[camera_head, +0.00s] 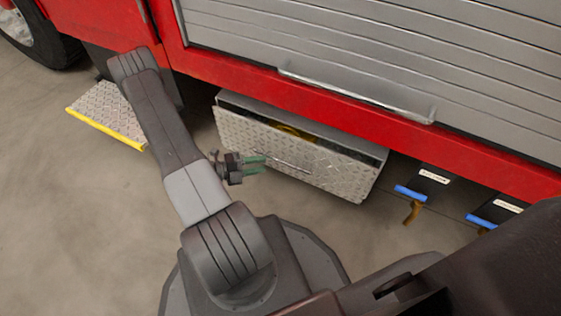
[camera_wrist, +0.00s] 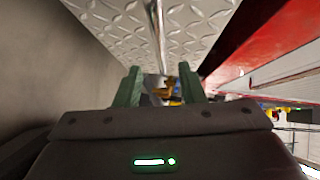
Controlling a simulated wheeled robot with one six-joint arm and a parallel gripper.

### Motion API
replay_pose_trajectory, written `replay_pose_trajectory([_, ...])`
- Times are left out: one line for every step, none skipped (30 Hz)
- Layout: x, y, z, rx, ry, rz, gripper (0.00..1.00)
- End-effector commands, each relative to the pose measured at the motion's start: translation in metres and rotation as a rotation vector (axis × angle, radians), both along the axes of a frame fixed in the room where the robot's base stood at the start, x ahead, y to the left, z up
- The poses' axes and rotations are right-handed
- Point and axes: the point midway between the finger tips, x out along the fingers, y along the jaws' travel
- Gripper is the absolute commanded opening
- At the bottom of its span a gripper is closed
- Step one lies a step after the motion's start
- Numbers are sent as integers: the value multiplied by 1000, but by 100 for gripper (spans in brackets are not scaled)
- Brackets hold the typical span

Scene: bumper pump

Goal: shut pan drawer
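The pan drawer (camera_head: 335,172) has a silver diamond-plate front and hangs under the red truck. It stands partly out, with a dark gap along its top and a yellow item (camera_head: 292,132) showing inside. Its thin bar handle (camera_head: 283,160) runs along the front. My gripper (camera_head: 263,162) has green fingers and is at the left end of the handle in the head view. In the wrist view my gripper (camera_wrist: 158,82) is open, with the handle bar (camera_wrist: 156,35) lined up with the gap between the fingers. I cannot tell if they touch it.
A diamond-plate step (camera_head: 108,112) with a yellow edge is at the left. A silver roller shutter (camera_head: 380,50) with a long bar is above the drawer. Blue-edged black blocks (camera_head: 425,183) are at the right. The concrete floor (camera_head: 80,220) at the left is clear.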

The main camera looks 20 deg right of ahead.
Motion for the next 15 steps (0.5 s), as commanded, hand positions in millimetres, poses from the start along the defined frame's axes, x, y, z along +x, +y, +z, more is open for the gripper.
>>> replay_pose_trajectory([-1, -9, -3, 0, 1, -5, 36])
replay_pose_trajectory([-2, -13, -4, -1, 1, -5, 36])
replay_pose_trajectory([-2, -18, -4, -1, 1, -5, 36])
replay_pose_trajectory([-3, -22, -5, -1, 0, -5, 36])
replay_pose_trajectory([-3, -26, -5, -1, 0, -5, 36])
replay_pose_trajectory([-4, -32, -6, -1, 0, -5, 36])
replay_pose_trajectory([-4, -36, -7, -1, -1, -4, 36])
replay_pose_trajectory([-4, -40, -7, -1, -1, -4, 36])
replay_pose_trajectory([-4, -45, -8, -1, -1, -4, 36])
replay_pose_trajectory([-5, -49, -9, 0, -1, -4, 36])
replay_pose_trajectory([-5, -53, -9, 0, 0, -4, 36])
replay_pose_trajectory([-6, -57, -10, 1, -1, -3, 36])
replay_pose_trajectory([-6, -61, -10, -1, 0, -4, 36])
replay_pose_trajectory([-6, -64, -10, 0, -1, -2, 36])
replay_pose_trajectory([-6, -68, -11, 0, -1, -3, 36])
